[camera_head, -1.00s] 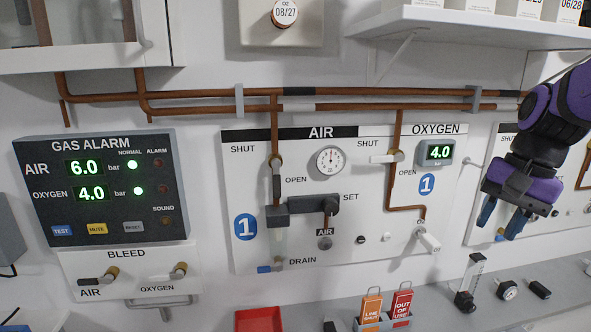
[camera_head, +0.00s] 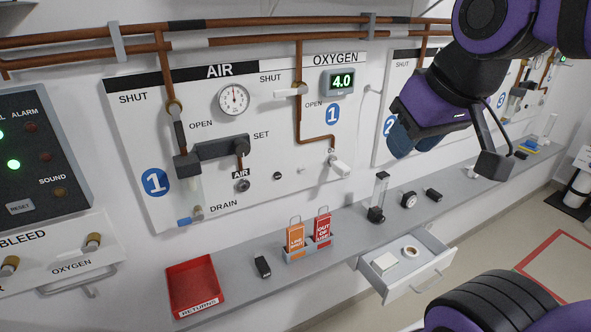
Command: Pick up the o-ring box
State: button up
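A small pale box (camera_head: 384,262) lies in the open drawer (camera_head: 411,291) below the bench at the lower right. Its lettering is too small to read, so I cannot be sure that it is the o-ring box. The fingers partly overlap from this angle. They look apart, with nothing seen between them.
A roll (camera_head: 409,252) lies beside the box in the drawer. On the bench (camera_head: 345,240) are a red returns tray (camera_head: 193,286), orange and red tags in a holder (camera_head: 310,247), and several small fittings. Pipes and valves line the wall. Open floor shows at the right.

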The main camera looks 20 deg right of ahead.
aim_at(387, 263)
jog(key=z, duration=1.1)
